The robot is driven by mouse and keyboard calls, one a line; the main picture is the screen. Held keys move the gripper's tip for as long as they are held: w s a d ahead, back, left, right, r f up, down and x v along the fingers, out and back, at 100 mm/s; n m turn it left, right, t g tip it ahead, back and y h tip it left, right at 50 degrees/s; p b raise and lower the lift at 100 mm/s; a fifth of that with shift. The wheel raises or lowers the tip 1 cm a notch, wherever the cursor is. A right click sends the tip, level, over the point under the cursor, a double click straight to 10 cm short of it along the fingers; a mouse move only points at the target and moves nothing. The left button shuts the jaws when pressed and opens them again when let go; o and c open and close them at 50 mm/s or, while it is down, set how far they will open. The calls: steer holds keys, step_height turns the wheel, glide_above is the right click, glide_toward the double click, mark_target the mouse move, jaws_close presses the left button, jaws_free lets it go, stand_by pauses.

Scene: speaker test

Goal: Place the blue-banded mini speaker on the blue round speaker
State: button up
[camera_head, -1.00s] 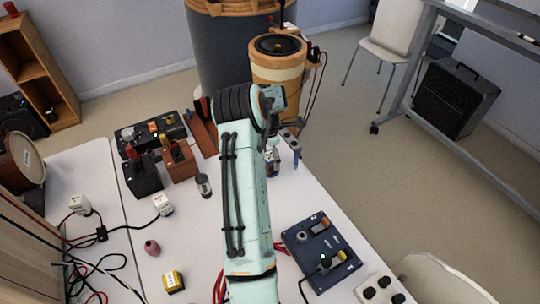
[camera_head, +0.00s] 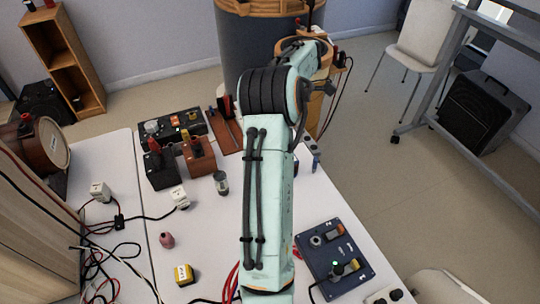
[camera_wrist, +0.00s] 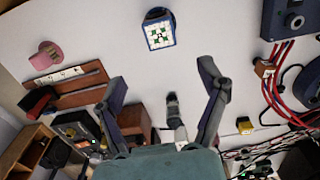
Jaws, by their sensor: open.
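My arm hides that area in the head view. A small dark-and-grey cylinder (camera_wrist: 173,106) is between my finger bases in the picture; a similar small cylinder (camera_head: 221,183) stands on the table left of my arm. I cannot make out a blue band, nor tell for sure which is which speaker. My gripper (camera_wrist: 162,72) is open and empty, above the table, its fingers apart from both objects.
A pink object (camera_wrist: 45,57) and a brown rack (camera_wrist: 68,86) lie left in the wrist view. A blue control panel (camera_head: 335,260) with red cables stands right of my arm.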

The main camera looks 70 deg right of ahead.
steer(key=w+a+r+m+t, duration=0.1)
steer(key=w+a+r, duration=0.2)
steer(key=w+a, duration=0.2)
steer(key=w+a+r+m, duration=0.1)
steer(key=w+a+r, duration=0.2)
steer(key=w+a, duration=0.25)
steer(key=w+a+r+m+y, duration=0.1)
steer(key=w+a+r, duration=0.1)
steer(key=a, duration=0.7)
steer(key=w+a+r+m, duration=0.1)
steer(key=w+a+r, duration=0.1)
steer(key=a, duration=0.6)
steer(key=s+a+f+m, duration=0.1)
steer(key=s+a+m, duration=0.1)
steer(key=s+a, duration=0.4)
steer(key=s+a+f+m+g, duration=0.1)
steer(key=s+a+f, duration=0.1)
steer(key=s+a, duration=0.5)
steer(key=a, duration=0.6)
steer(key=shift+s+a+f+m, duration=0.15)
steer(key=shift+m, duration=0.25)
